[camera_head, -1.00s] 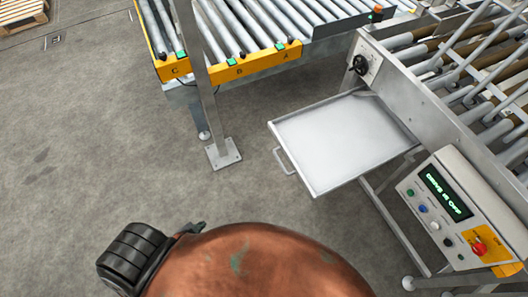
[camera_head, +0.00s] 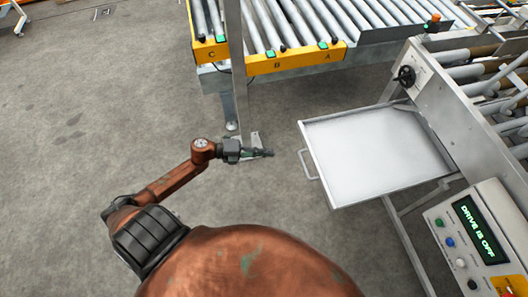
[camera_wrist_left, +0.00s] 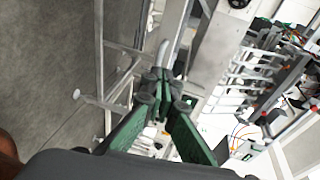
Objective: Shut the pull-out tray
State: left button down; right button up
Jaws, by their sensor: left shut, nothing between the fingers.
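The pull-out tray (camera_head: 365,155) is a shallow, empty metal tray that sticks out from the side of the roller conveyor frame. Its U-shaped handle (camera_head: 307,164) is on its left edge, facing my left arm. My left gripper (camera_head: 268,152) is shut and empty, to the left of the handle with a gap between them. In the left wrist view the green-sided fingers (camera_wrist_left: 160,88) meet at their tips, with pale metal structure beyond them. My right gripper is in neither view.
A control box (camera_head: 474,240) reading "DRIVE IS OFF" stands at the right, below the tray. A black knob (camera_head: 406,75) is above the tray. A steel post (camera_head: 236,70) stands before the yellow-edged conveyor (camera_head: 295,61). Floor left is clear.

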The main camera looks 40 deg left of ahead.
pick_arm(q)
jog(key=b+x, duration=0.1)
jog(key=x, duration=0.8)
jog(key=shift+w, duration=0.15)
jog(key=shift+w+d, duration=0.1)
jog(key=shift+d, duration=0.05)
